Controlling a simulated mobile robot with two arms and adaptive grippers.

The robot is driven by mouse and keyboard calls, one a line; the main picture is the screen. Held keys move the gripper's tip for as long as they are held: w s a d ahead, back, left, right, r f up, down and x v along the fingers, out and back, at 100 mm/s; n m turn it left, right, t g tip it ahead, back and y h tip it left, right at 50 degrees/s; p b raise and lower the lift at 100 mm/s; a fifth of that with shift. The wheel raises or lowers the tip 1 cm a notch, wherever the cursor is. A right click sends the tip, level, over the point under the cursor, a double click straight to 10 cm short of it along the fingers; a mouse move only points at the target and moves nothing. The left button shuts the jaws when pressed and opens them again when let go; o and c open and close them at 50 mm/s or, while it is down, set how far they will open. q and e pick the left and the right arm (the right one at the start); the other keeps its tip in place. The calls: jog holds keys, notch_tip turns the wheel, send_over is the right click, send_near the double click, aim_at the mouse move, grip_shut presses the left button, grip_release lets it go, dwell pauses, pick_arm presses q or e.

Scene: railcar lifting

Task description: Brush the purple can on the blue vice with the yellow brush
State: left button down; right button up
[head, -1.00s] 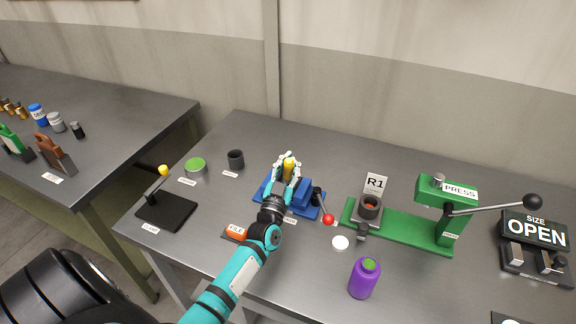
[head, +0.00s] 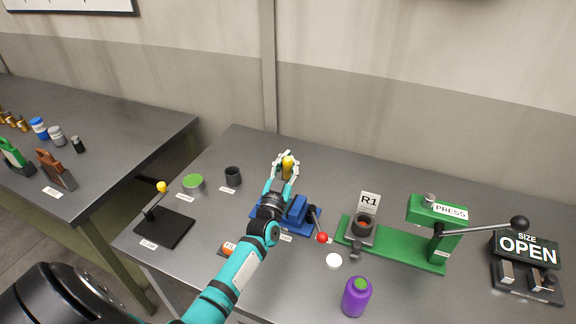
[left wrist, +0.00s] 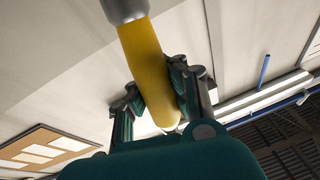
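My left gripper (head: 285,168) is shut on a yellow cylindrical handle, which I take for the yellow brush (head: 288,165). It is held above and behind the blue vice (head: 305,212). In the left wrist view the brush (left wrist: 146,65) runs between both fingers, with a grey collar at its upper end; bristles are not visible. My wrist hides part of the vice, and no purple can shows on it. A purple container with a green top (head: 356,299) stands on the table at the front right. My right gripper is not in view.
The vice lever has a red knob (head: 322,238). A green press (head: 425,235) with a long handle stands to the right, and a white disc (head: 334,261) lies before it. A black clamp stand (head: 165,228), green-topped tin (head: 193,183) and dark cup (head: 233,176) stand left.

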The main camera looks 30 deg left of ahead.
pick_arm(q)
jog(key=shift+w+r+p, duration=0.1)
jog(key=shift+r+p, duration=0.3)
jog(key=shift+r, duration=0.65)
jog(key=shift+s, duration=0.2)
jog(key=shift+w+f, duration=0.1)
jog(key=shift+w, duration=0.05)
